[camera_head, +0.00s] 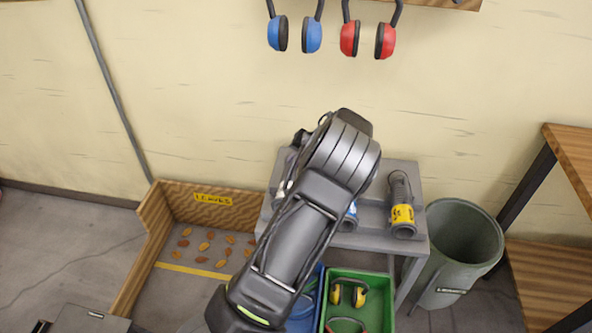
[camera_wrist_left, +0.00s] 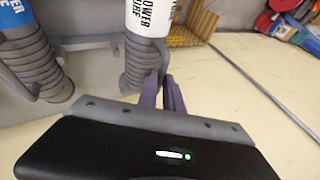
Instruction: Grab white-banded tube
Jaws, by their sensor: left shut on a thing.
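The white-banded tube (camera_wrist_left: 152,22) shows in the left wrist view, with black lettering on its band and a grey ribbed section below. In the head view my own arm covers most of the tube and the gripper fingers. A sliver of the white band (camera_head: 283,188) shows left of my arm. My right gripper is in neither view.
A blue-banded tube (camera_head: 350,218) and a yellow-banded tube (camera_head: 402,216) are on the grey cart (camera_head: 377,243). A bin (camera_head: 462,240) stands right of it. A wooden leaf box (camera_head: 150,225) is at left. A green crate (camera_head: 383,320) with earmuffs is below.

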